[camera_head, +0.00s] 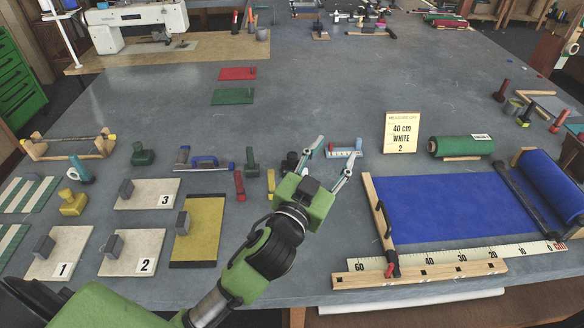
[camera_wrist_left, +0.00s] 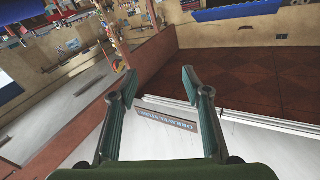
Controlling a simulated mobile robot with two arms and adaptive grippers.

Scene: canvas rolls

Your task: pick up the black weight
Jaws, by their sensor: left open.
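A small black object (camera_head: 290,160), which looks like the black weight, stands on the grey table just left of my left gripper in the head view. Its lower part is hidden behind the gripper. My left gripper (camera_head: 334,156) is open and empty, its two fingers spread and pointing away over the table. In the left wrist view the open fingers (camera_wrist_left: 159,79) have nothing between them, and the black weight cannot be made out there.
A green weight (camera_head: 143,155) and a yellow weight (camera_head: 73,204) stand at left, near numbered boards (camera_head: 148,194). A red-handled tool (camera_head: 239,185) lies near my arm. Blue canvas (camera_head: 445,208) and a ruler (camera_head: 460,258) lie at right. The table's middle (camera_head: 320,90) is clear.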

